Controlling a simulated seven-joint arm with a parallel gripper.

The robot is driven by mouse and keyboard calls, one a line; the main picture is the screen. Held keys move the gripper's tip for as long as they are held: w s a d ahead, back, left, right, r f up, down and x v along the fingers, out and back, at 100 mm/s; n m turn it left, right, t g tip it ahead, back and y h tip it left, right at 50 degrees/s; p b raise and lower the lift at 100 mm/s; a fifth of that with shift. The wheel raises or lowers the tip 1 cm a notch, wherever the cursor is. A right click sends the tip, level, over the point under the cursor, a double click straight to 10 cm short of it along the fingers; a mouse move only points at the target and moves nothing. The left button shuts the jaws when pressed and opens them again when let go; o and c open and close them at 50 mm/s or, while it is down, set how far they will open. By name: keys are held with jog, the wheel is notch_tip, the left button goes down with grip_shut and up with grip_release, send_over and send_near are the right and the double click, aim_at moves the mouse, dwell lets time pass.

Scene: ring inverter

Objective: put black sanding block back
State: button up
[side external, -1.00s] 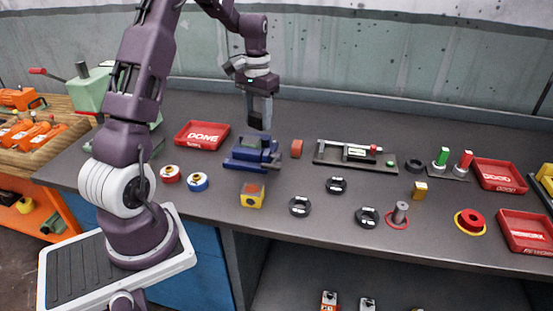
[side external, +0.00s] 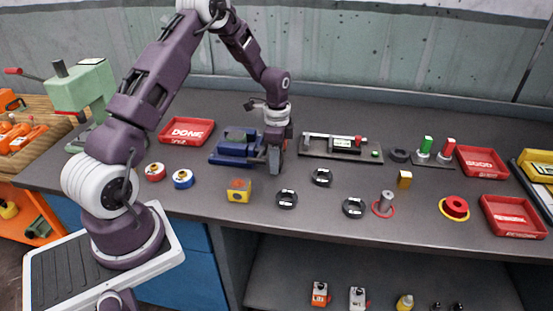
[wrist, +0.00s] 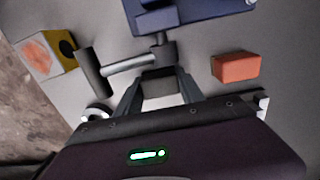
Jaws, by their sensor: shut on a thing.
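The blue vise (side external: 236,147) stands on the bench, and part of it shows at the top of the wrist view (wrist: 195,10). Its grey handle rod (wrist: 130,65) ends in a dark cylinder (wrist: 92,72). My gripper (side external: 274,165) is low at the vise's right end. In the wrist view its fingertips (wrist: 160,75) are shut on a dark piece at the handle's hub (wrist: 163,50), which seems to be part of the handle. I cannot pick out the black sanding block for certain in either view.
An orange block (wrist: 235,67) lies right of my gripper in the wrist view. A yellow block (side external: 238,191) stands in front of the vise. Black discs (side external: 286,199), a grey fixture (side external: 342,147) and a red DONE tray (side external: 186,131) are nearby. Bare bench lies between them.

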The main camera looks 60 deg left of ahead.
jog(key=o, duration=1.2)
jog(key=shift+f, duration=0.1)
jog(key=shift+c, duration=0.2)
notch_tip(320, 180, up, 12)
jog(key=s+d+r+n+t, duration=0.1)
jog(key=s+d+r, duration=0.25)
jog(key=r, duration=0.25)
jog(key=s+d+r+n+t, duration=0.1)
jog(key=s+d+r+n, duration=0.1)
jog(key=d+r, duration=0.25)
jog(key=s+d+r+n+t, duration=0.1)
jog(key=s+d, duration=0.4)
jog(key=s, duration=0.5)
jog(key=s+d+r+n+t, duration=0.2)
jog(key=s+d+n, duration=0.3)
jog(key=s, duration=0.6)
jog(key=shift+r+t, duration=0.3)
jog(key=shift+r, duration=0.3)
jog(key=shift+s, duration=0.1)
